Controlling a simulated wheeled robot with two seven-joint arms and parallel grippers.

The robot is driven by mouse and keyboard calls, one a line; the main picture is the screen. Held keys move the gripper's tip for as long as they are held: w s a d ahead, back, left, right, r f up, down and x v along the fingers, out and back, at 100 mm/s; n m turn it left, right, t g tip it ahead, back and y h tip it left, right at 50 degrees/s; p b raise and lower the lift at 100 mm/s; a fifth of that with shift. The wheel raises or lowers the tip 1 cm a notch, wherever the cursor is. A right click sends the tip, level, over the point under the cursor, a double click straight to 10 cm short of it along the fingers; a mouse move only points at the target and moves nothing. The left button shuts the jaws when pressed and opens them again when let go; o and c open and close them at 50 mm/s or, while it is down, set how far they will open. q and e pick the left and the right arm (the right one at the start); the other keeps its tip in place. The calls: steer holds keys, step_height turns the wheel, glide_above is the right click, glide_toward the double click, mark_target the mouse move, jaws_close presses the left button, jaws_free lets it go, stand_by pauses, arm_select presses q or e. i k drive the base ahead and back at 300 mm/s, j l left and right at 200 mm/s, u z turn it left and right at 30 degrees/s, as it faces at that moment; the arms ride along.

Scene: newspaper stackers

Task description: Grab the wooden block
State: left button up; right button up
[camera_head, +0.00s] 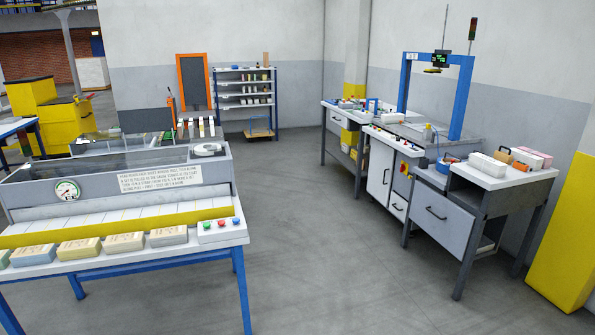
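A small brown upright block (266,60), wood-coloured, stands on top of the blue-framed shelf rack (245,69) against the far wall. It is too small to be sure that it is the wooden block. A brown item (525,157) also lies on the right-hand bench (496,178), between white and pink boxes, and I cannot tell its material. Neither of my grippers is in view.
A grey machine table (180,247) with blue legs stands at near left, with several bundles along its front edge. Benches and a blue arch (463,98) line the right wall. A yellow block (568,240) stands at far right. The grey floor (320,230) between is clear.

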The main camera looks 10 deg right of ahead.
mark_target(500, 155)
steer(key=i+l+z, duration=0.2)
steer(key=i+z, duration=0.7)
steer(key=i+j+z, duration=0.1)
steer(key=i+z, duration=0.35)
steer(key=i+j+z, duration=0.3)
steer(key=z, duration=0.15)
steer(key=i+l+z, duration=0.3)
steer(key=i, duration=0.7)
steer(key=i+z, duration=0.35)
steer(key=i, duration=0.6)
steer(key=i+u, duration=0.35)
steer(key=i+l+u, duration=0.15)
steer(key=i+u, duration=0.25)
steer(key=i+l+u, duration=0.35)
steer(key=i, duration=0.15)
steer(key=i+j, duration=0.05)
steer(key=j, duration=0.05)
